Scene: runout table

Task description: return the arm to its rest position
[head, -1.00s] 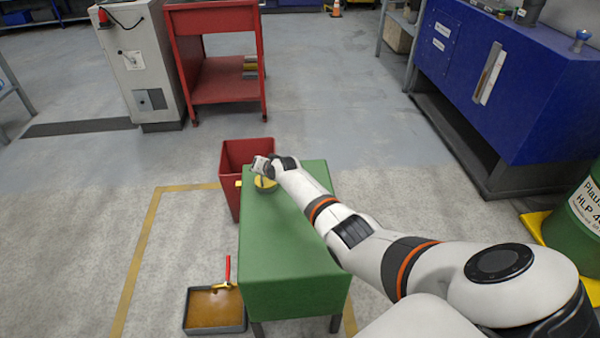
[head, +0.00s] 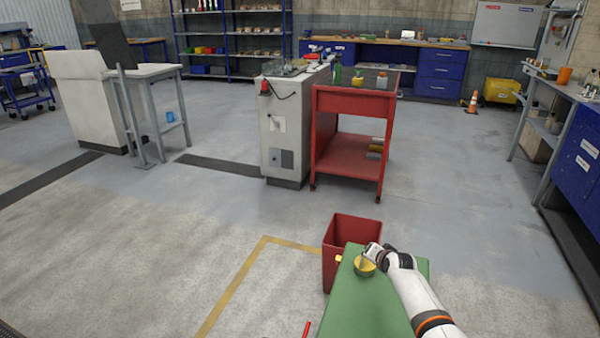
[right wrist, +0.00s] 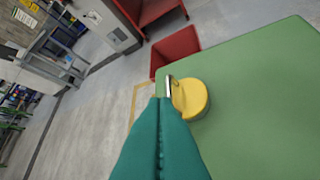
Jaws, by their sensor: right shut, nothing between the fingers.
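My right arm comes in from the lower right in the head view and reaches over a green table (head: 365,310). My right gripper (head: 369,255) is at the table's far end, by a round yellow object (head: 364,267). In the right wrist view the teal fingers (right wrist: 162,140) are together and empty. There the yellow object (right wrist: 190,98) lies on the green top just beyond the fingertips, with a shiny metal piece beside it. I cannot tell whether the fingers touch it. My left gripper is in neither view.
A red bin (head: 345,235) stands against the table's far left corner. A red cart (head: 350,155) and a grey cabinet (head: 283,130) stand farther back. A blue workbench (head: 582,155) is at the right. Yellow tape marks the floor left of the table, where the floor is open.

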